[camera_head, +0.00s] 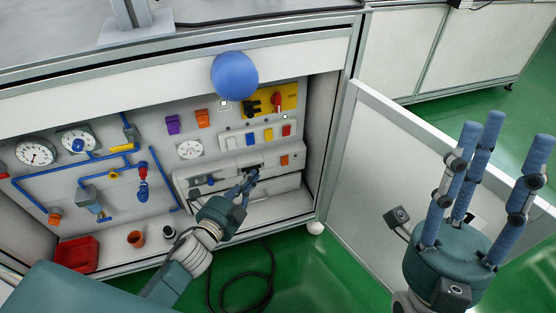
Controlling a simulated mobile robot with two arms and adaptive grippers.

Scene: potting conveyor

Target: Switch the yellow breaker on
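A row of small coloured switches sits on a pale strip in the open cabinet: white (232,143), blue (250,138), yellow (268,134) and red (286,131). The yellow one is likely the breaker; its on or off position is too small to tell. My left gripper (249,178) is below this row, in front of a grey box, its fingers pointing up toward a dark slot. Its fingers look close together, but whether they are shut or touch anything is unclear. My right gripper (496,150) is outside the cabinet at right, fingers spread upward, open and empty.
A yellow panel (289,93) with a black and a red knob is above the row. A blue ball (234,76) is near its upper left. Gauges and blue pipes fill the left side. The open door (370,165) stands at right. A black cable (243,278) lies on the floor.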

